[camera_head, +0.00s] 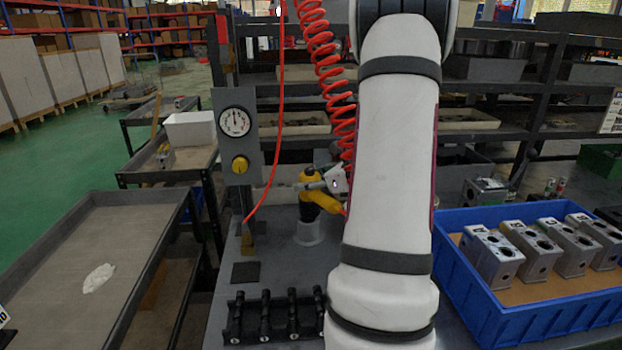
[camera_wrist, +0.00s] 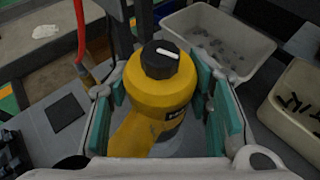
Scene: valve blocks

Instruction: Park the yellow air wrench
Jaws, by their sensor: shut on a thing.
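The yellow air wrench (camera_head: 325,200) is upright, with its dark end down, left of my arm in the head view. My gripper (camera_head: 325,184) is shut on its body. In the wrist view the wrench (camera_wrist: 160,104) sits between the teal finger pads, its black knob-like cap facing the camera. A pale translucent cup-shaped holder (camera_head: 308,234) stands on the bench directly below the wrench. I cannot tell whether the wrench's lower end is inside it or just above it.
A black rack (camera_head: 265,318) with several upright pieces is at the bench front. A blue crate (camera_head: 478,312) of metal valve blocks is at right. A gauge panel (camera_head: 236,135) stands behind left. A red coiled hose (camera_head: 322,52) hangs near my arm. A grey bin (camera_wrist: 225,40) lies beyond the wrench.

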